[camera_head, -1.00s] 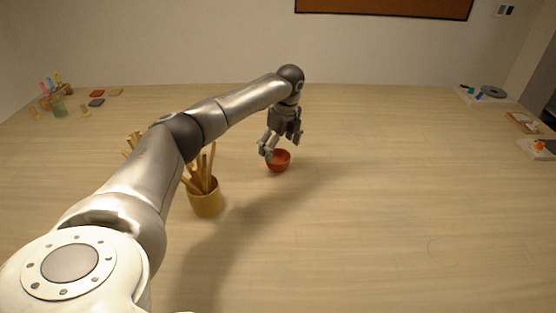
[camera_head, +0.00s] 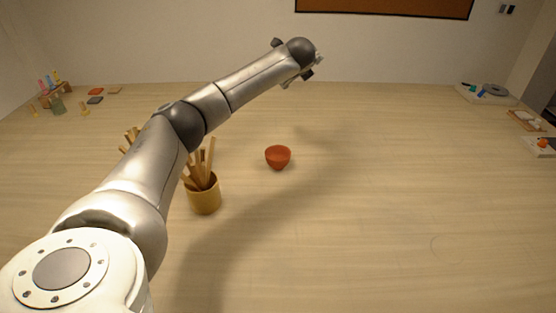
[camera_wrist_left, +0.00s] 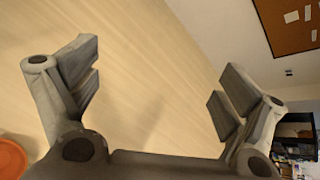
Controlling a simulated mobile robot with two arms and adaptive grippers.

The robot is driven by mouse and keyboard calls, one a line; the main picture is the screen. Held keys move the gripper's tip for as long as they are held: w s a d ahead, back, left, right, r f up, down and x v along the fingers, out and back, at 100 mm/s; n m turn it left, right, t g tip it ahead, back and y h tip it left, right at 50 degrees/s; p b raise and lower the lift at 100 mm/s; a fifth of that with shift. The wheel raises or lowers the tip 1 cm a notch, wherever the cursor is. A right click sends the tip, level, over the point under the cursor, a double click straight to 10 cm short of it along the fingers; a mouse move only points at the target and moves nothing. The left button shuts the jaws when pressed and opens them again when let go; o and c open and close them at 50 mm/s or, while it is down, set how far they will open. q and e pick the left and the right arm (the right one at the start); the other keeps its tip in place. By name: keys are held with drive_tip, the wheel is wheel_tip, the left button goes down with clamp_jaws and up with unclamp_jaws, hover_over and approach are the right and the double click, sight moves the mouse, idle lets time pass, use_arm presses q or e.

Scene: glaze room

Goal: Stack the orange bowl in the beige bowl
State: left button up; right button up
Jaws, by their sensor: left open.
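The orange bowl (camera_head: 278,157) stands upright on the table, right of the pot of sticks, in the head view. Its edge also shows at the lower left corner of the left wrist view (camera_wrist_left: 12,158). I cannot make out a beige bowl in either view. My left gripper (camera_wrist_left: 158,72) is open, with nothing between its fingers. In the head view it is raised above and beyond the orange bowl, clear of it and partly hidden by my wrist. My right gripper is not in view.
A yellow pot (camera_head: 204,199) of wooden sticks stands beside my left arm. Small bottles and a rack (camera_head: 55,98) are at the far left, with coloured tiles (camera_head: 95,99). Trays (camera_head: 485,95) lie along the right edge. The table's middle and right are clear.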

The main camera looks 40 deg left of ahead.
use_arm(q)
drive_tip(key=w+d+r+m+t+h, duration=0.3)
drive_tip(key=d+r+m+t, duration=0.2)
drive_tip(key=r+m, duration=0.15)
drive_tip(key=w+d+r+m+t+h, duration=0.2)
drive_tip(key=w+d+r+m+t, duration=0.1)
drive_tip(key=d+r+m+t, duration=0.4)
drive_tip(key=s+d+f+m+g+h+b, duration=0.1)
drive_tip(key=s+d+m+g+h, duration=0.15)
drive_tip(key=d+m+h, duration=0.45)
drive_tip(key=s+d+f+m+g+h, duration=0.1)
drive_tip(key=d+f+m+g+h, duration=0.1)
drive_tip(key=d+m+g+h, duration=0.4)
drive_tip(key=m+g+y, duration=0.8)
drive_tip(key=g+y, duration=0.5)
drive_tip(key=y, duration=0.3)
approach(278, 153)
drive_tip(key=shift+s+f+b, duration=0.4)
drive_tip(key=shift+s+f, duration=0.55)
drive_tip(key=shift+s, duration=0.1)
drive_tip(key=shift+a+f+h+p, duration=0.3)
drive_tip(key=shift+f+p, duration=0.1)
drive_tip(key=shift+f, duration=0.15)
drive_tip(key=p+x, duration=0.1)
drive_tip(key=x, duration=0.2)
drive_tip(key=shift+a+f, duration=0.3)
drive_tip(key=shift+f, duration=0.2)
